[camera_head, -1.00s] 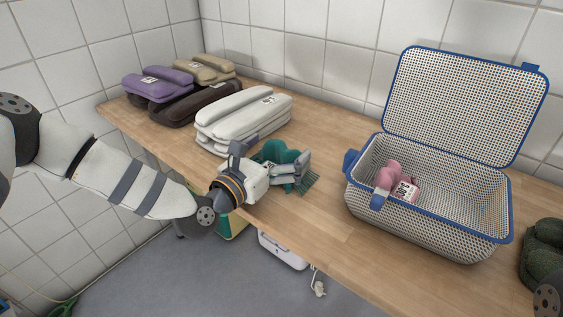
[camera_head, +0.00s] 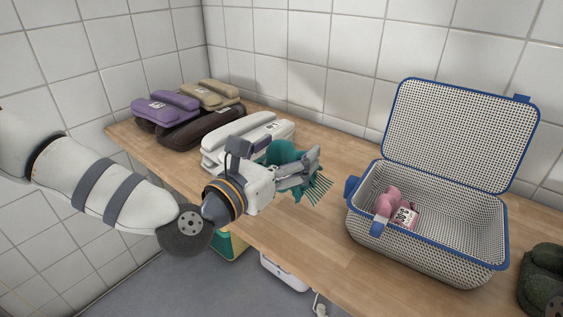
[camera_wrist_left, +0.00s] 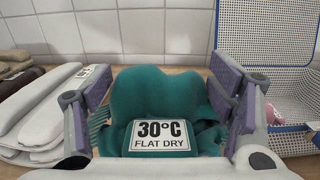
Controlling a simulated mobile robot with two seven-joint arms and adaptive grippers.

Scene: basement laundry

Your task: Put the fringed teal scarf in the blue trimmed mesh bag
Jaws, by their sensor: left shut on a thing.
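The fringed teal scarf (camera_head: 287,153) is in my left gripper (camera_head: 304,171), with its fringe hanging past the fingers on the right. In the left wrist view the scarf (camera_wrist_left: 155,92) is bunched between the two fingers, with a white label reading "30°C FLAT DRY". The blue trimmed mesh bag (camera_head: 423,245) stands open on the wooden counter to the right, its lid (camera_head: 460,130) raised at the back. The scarf is apart from the bag, to its left. A pink item with a tag (camera_head: 389,201) is inside the bag. My right gripper does not show.
Folded white cloths (camera_head: 226,150) lie just behind the left gripper. Purple (camera_head: 165,108), dark brown (camera_head: 200,128) and beige (camera_head: 208,94) folded items sit at the far left. A dark green item (camera_head: 543,278) is at the right edge. Counter (camera_head: 312,235) between scarf and bag is clear.

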